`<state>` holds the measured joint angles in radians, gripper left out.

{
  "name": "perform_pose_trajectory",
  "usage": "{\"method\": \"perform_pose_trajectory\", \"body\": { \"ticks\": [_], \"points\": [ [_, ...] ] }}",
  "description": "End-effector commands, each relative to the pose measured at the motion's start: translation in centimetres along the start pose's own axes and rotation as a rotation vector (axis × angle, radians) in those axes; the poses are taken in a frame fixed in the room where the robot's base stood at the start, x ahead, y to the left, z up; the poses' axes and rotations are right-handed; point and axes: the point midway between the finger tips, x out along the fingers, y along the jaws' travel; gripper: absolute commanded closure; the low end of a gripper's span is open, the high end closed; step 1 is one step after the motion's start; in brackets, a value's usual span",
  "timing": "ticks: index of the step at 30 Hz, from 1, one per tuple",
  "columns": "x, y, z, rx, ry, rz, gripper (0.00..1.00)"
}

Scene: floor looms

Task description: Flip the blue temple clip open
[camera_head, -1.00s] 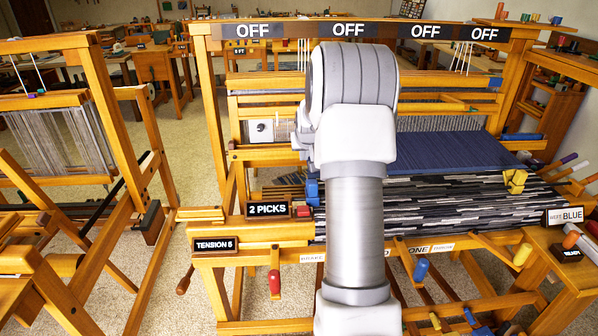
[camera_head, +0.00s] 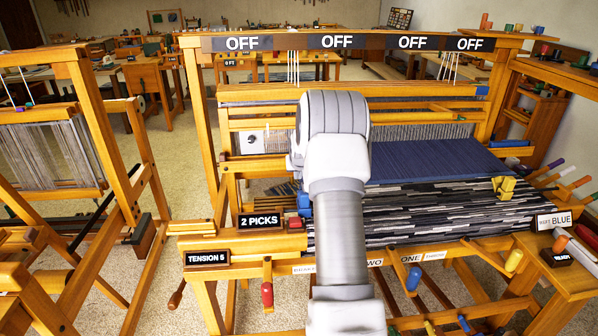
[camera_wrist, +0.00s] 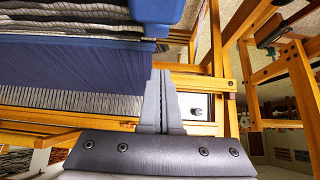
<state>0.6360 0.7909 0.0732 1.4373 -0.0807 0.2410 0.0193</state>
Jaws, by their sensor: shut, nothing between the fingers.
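The blue temple clip (camera_head: 304,204) sits at the left edge of the striped cloth (camera_head: 430,218) in the head view, partly hidden by my arm. A large blue block, which looks like the same clip (camera_wrist: 157,14), fills the top middle of the wrist view. My gripper (camera_wrist: 161,72) is shut and empty. Its fingertips point toward the blue block and appear a short way apart from it. In the head view my arm hides the gripper. I cannot tell the clip's lid position.
A yellow clip (camera_head: 504,187) sits at the cloth's right edge. Blue cloth (camera_head: 435,160) lies behind the stripes. Wooden loom posts (camera_head: 200,110) and beams surround the arm.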

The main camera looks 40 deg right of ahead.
Motion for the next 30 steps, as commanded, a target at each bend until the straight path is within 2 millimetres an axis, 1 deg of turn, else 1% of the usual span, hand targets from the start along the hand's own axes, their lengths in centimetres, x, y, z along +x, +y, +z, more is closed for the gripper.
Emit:
{"method": "perform_pose_trajectory", "body": {
  "ticks": [1,7,12,19,30],
  "points": [
    [0.9,0.0,0.1,0.000,-0.002,0.000,1.00],
    [4.1,0.0,0.1,-0.001,-0.001,0.000,1.00],
    [2.7,0.0,1.4,0.000,-0.001,0.000,1.00],
    [1.7,0.0,2.8,0.000,0.000,0.000,1.00],
    [1.4,0.0,3.1,0.000,0.000,0.000,1.00]
  ]
}}
